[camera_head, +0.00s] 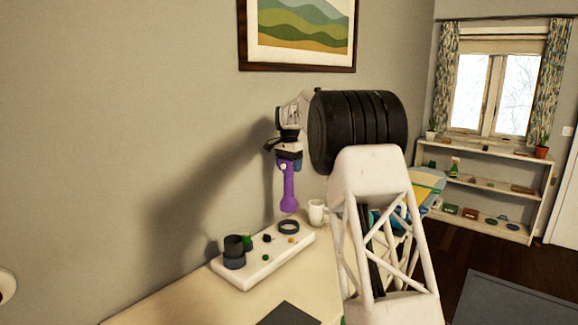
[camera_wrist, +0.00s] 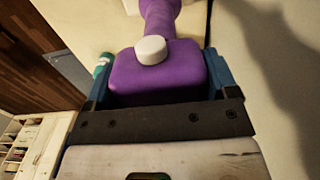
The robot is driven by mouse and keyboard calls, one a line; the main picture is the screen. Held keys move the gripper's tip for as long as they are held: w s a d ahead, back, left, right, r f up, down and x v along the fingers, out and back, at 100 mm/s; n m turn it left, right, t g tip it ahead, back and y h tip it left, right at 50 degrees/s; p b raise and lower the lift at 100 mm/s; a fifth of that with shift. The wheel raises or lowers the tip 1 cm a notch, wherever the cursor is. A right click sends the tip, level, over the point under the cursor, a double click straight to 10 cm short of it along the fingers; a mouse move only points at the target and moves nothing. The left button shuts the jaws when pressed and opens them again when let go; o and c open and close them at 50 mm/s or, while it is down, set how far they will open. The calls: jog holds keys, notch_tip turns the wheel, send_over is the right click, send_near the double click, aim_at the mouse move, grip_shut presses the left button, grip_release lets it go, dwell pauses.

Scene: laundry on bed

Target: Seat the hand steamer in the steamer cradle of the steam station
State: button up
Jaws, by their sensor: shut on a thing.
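The purple hand steamer (camera_head: 289,192) hangs upright, its narrow end down, in my gripper (camera_head: 289,158). In the wrist view the steamer (camera_wrist: 155,78) shows a white round button, and its wide purple block sits between the two blue fingers. My gripper is shut on that block. The white steam station (camera_head: 258,271) lies on the pale table, below and left of the steamer. It carries a dark cup-like holder (camera_head: 234,247) at its left end and a dark ring (camera_head: 289,227) at its far right end. I cannot tell which is the steamer cradle. The steamer is above the station and apart from it.
A white mug (camera_head: 317,211) stands just right of the station's far end. Small green, dark and orange parts sit on the station between holder and ring. A dark flat item (camera_head: 289,314) lies at the table's front. The wall is close behind.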

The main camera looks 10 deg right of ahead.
aim_at(289, 186)
jog(key=shift+f, duration=4.45)
dwell(1.0)
jog(key=o, duration=1.5)
jog(key=shift+f, duration=0.1)
jog(key=shift+r, duration=3.95)
